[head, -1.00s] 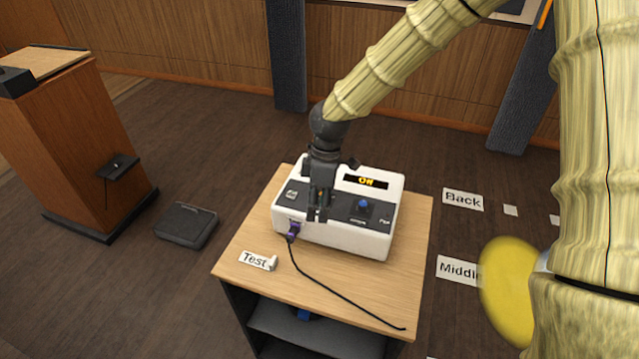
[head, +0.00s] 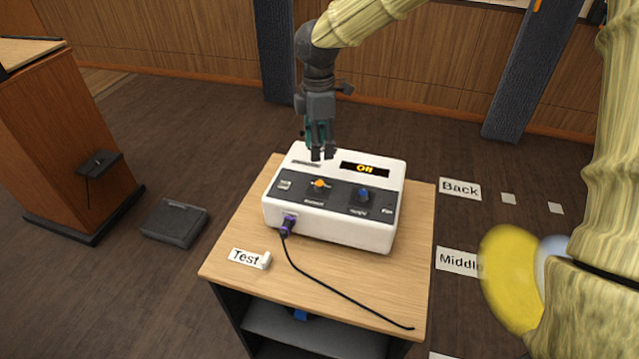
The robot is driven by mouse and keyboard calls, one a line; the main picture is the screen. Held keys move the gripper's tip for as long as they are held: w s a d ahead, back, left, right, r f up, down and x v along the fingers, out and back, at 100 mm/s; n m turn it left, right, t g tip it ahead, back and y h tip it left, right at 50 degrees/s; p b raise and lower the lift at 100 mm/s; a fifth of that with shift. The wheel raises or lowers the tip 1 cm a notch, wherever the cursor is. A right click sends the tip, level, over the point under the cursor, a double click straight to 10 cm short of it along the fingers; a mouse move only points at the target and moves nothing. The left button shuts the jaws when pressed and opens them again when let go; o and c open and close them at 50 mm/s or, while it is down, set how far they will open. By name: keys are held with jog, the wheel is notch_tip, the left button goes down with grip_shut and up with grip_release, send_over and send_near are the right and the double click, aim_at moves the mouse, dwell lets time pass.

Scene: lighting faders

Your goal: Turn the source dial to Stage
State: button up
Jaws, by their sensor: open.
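The white control box (head: 330,230) sits on a small wooden table, with a dark panel on its top. An orange dial (head: 320,183) is on the left part of the panel, with a label below it too small to read surely. A blue dial (head: 364,194) is to its right. The display (head: 364,169) reads "Off". My gripper (head: 322,154) is open and empty, pointing down above the back edge of the box, apart from the orange dial. The dial's exact setting is too small to tell.
A "Test" card (head: 249,258) lies on the wooden table (head: 375,285). A lectern (head: 65,150) and a dark floor box (head: 175,222) stand left. Floor cards read "Back" (head: 460,189) and "Middle" (head: 458,261).

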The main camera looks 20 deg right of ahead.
aim_at(320, 182)
jog(key=f, duration=0.3)
jog(key=f+p, duration=0.1)
jog(key=f, duration=0.3)
jog(key=s+f+p, duration=0.1)
jog(key=f, duration=0.2)
jog(key=shift+f, duration=0.25)
grip_shut()
